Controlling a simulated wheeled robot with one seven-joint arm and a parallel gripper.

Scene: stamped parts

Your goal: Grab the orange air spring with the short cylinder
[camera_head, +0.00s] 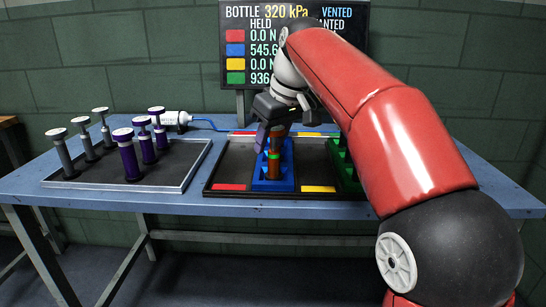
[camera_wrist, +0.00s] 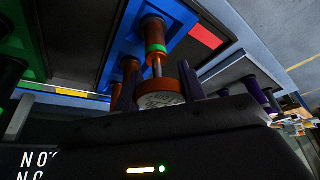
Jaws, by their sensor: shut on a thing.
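My gripper (camera_head: 277,124) is over the blue rack (camera_head: 262,185) and hides part of what stands there. In the wrist view it is shut on an orange air spring (camera_wrist: 154,32), with the orange disc top (camera_wrist: 160,100) between its fingers. Below the disc this spring shows a thin rod, a green band and an orange cylinder. It still stands at the blue rack. A second orange piece (camera_wrist: 130,68) shows beside it, partly hidden by a finger. I cannot compare the cylinder lengths.
A tray (camera_head: 190,180) at left holds several upright grey and purple air springs (camera_head: 128,160). A green rack (camera_head: 343,178) stands right of the blue one. Red (camera_head: 229,187) and yellow (camera_head: 318,189) plates lie in the dark tray. A bottle (camera_head: 175,118) with a blue hose and a display board (camera_head: 250,45) are behind.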

